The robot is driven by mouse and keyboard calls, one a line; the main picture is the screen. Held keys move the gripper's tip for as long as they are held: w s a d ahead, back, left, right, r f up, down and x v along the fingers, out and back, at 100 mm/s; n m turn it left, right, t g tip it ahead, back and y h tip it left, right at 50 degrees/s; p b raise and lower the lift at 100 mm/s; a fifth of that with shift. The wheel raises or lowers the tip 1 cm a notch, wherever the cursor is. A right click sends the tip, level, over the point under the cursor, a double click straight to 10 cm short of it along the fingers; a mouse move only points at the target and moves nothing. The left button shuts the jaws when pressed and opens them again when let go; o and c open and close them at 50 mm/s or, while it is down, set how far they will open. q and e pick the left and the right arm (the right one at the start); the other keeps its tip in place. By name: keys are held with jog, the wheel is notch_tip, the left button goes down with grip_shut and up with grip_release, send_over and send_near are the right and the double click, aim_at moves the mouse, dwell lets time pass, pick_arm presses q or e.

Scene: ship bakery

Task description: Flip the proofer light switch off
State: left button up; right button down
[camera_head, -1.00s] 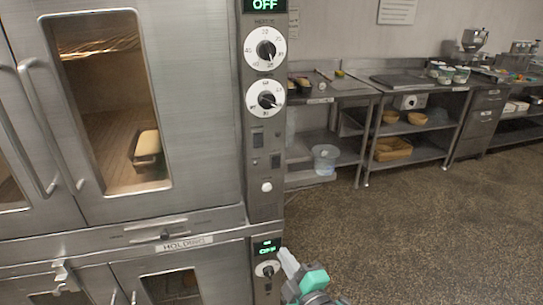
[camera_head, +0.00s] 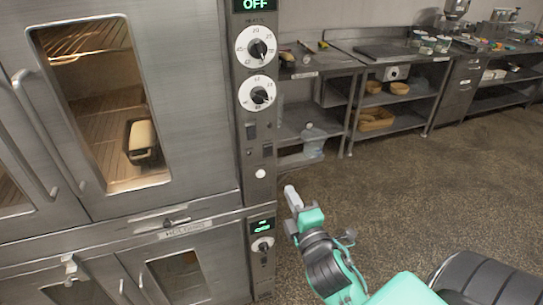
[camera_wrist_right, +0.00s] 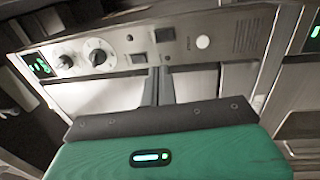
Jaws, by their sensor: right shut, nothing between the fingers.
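The tall steel cabinet has a narrow control panel with two dark rocker switches, an upper left one (camera_head: 251,131) and a lower right one (camera_head: 267,150). Both lie below two white dials; I cannot read which is the light switch or how either is set. In the right wrist view the panel lies sideways, with one dark switch (camera_wrist_right: 165,35) and another (camera_wrist_right: 138,58) just beyond the fingers. My right gripper (camera_head: 292,198) is shut and empty, right of the panel near the white round button (camera_head: 260,174); its fingers (camera_wrist_right: 158,86) point at the panel. My left gripper is not in view.
The upper dial (camera_head: 256,47) and lower dial (camera_head: 258,94) sit under a display reading OFF (camera_head: 256,4). A loaf pan (camera_head: 142,140) shows behind the door glass. A lower panel has a lit display (camera_head: 262,226). The floor (camera_head: 420,200) at right is open.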

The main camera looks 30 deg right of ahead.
aim_at(269, 147)
jog(key=p+x, duration=0.5)
jog(key=x, duration=0.8)
jog(key=shift+r, duration=0.15)
jog(key=shift+w+d, duration=0.1)
jog(key=shift+w, duration=0.4)
jog(key=shift+w+d+r+p, duration=0.1)
jog(key=shift+w+r+p, duration=0.15)
jog(key=shift+r+p, duration=0.35)
jog(key=shift+s+f, duration=0.15)
jog(key=shift+s, duration=0.05)
jog(key=shift+w+f, duration=0.1)
jog(key=shift+w, duration=0.05)
